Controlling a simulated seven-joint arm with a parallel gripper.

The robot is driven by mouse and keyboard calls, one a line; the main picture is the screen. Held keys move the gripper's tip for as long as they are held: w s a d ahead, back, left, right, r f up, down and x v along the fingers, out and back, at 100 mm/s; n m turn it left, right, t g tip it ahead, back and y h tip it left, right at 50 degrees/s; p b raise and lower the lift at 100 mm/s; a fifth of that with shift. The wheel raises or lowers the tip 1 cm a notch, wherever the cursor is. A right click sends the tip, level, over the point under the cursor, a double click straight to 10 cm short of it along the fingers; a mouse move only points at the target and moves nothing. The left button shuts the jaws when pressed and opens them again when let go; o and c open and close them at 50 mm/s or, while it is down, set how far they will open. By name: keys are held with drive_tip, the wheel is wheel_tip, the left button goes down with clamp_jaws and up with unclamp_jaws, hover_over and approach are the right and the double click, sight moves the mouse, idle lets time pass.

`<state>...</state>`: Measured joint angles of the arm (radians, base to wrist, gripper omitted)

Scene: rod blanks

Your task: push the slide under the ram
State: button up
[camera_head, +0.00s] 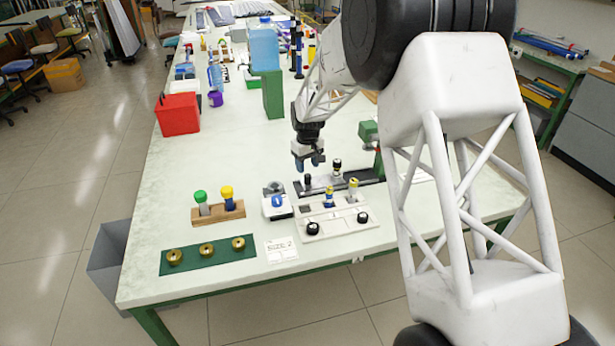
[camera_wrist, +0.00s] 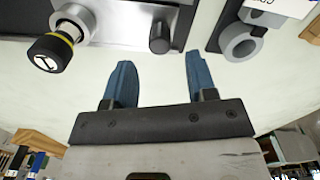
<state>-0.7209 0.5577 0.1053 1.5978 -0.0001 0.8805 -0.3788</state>
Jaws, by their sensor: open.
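The slide (camera_head: 322,184) is a grey block on a dark rail. It carries a black upright peg (camera_head: 308,180) at its left and a black-topped rod (camera_head: 337,165) in a pale collar. In the wrist view the peg (camera_wrist: 160,37) and the rod's knob (camera_wrist: 50,52), with a yellow band, show at the top. The ram seems to belong to the green press (camera_head: 369,134) at the rail's right end; my arm partly hides it. My gripper (camera_head: 308,163) is open and empty, behind the peg, its blue fingers (camera_wrist: 160,82) apart and clear of the peg.
A white device with a blue face (camera_head: 278,206) stands left of the rail. A pale fixture (camera_head: 342,224) with rods and black knobs lies in front. A wooden rack (camera_head: 218,214) and green mat (camera_head: 190,263) are farther left. Bare table lies behind left.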

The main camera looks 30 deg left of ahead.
sight(308, 175)
drive_tip(key=shift+f, duration=2.6)
clamp_jaws()
